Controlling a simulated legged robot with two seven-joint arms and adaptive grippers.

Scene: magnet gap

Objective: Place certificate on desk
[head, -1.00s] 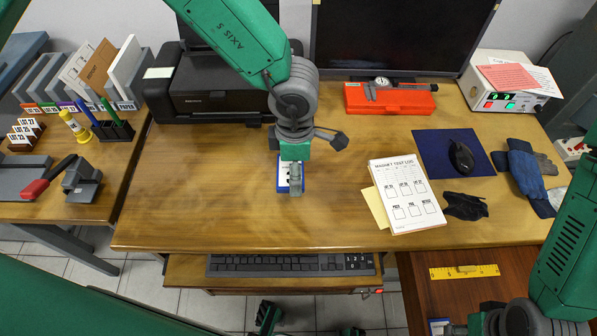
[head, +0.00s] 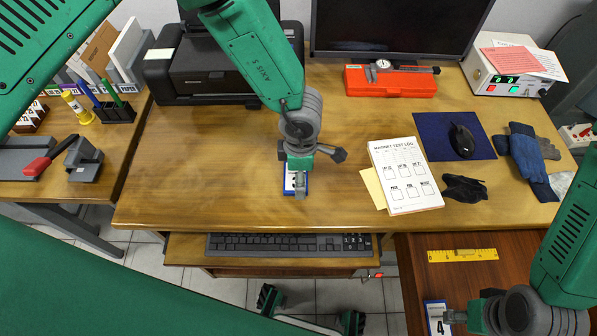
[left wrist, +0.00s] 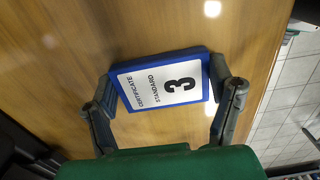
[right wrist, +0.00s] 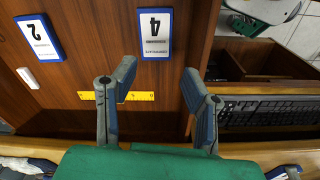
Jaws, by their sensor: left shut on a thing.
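The certificate marked 3 (left wrist: 165,82) is a white card in a blue frame. My left gripper (left wrist: 163,76) is shut on it, with a finger at each side. In the head view this certificate (head: 290,184) is over the front middle of the desk (head: 200,190), partly hidden by the gripper; I cannot tell whether it touches the wood. My right gripper (right wrist: 158,70) is open and empty over the brown drawer area. The certificates marked 4 (right wrist: 155,36) and 2 (right wrist: 40,38) lie there in the right wrist view; 4 also shows in the head view (head: 434,318).
A test log (head: 408,180) lies right of the left gripper. A printer (head: 205,78), red case (head: 392,84) and monitor (head: 395,30) stand behind. A mouse (head: 462,142) and gloves (head: 525,158) are at the right. A keyboard (head: 285,242) is below the edge.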

